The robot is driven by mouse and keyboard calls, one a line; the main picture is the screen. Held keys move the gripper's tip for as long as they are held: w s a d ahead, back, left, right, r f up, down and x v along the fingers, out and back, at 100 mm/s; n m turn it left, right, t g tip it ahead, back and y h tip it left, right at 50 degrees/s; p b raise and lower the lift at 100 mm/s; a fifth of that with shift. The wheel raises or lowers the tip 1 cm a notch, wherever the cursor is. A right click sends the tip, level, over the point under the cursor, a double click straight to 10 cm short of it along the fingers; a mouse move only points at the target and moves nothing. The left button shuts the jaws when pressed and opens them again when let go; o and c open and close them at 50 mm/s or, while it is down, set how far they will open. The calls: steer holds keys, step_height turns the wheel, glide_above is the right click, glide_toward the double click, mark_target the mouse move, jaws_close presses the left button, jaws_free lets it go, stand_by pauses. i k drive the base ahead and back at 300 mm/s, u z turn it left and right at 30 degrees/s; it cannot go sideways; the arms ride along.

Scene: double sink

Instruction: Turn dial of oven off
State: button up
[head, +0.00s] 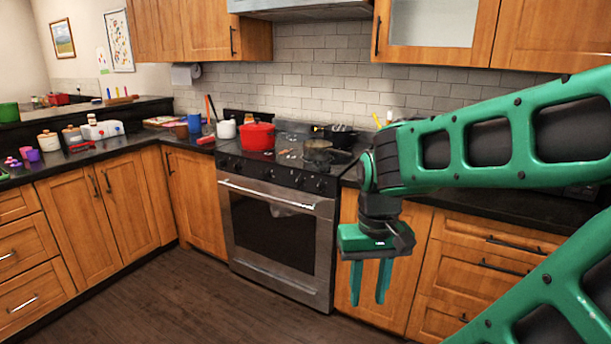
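The oven (275,235) stands in the middle of the head view, with a steel door, dark glass and a long bar handle (265,193). Its black front panel carries a row of dark dials (270,173) above the door. The dials are too small to tell how each is turned. My gripper (370,304) hangs to the right of the oven, in front of the wooden cabinets, with its two green fingers pointing down. The fingers are slightly apart with nothing between them. It is away from the dials and lower than them.
A red pot (257,137) and a dark pan (342,134) stand on the stovetop. Counters with jars and utensils run to the left. The range hood (300,8) hangs above. The wooden floor (190,300) before the oven is clear. My arm covers the right counter.

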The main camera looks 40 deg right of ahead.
mark_target(266, 173)
steer(key=z, duration=0.5)
steer(key=k, duration=0.3)
steer(key=z, duration=0.55)
steer(key=i, duration=1.35)
steer(key=u, duration=0.55)
steer(key=i, duration=0.9)
steer(key=u, duration=0.1)
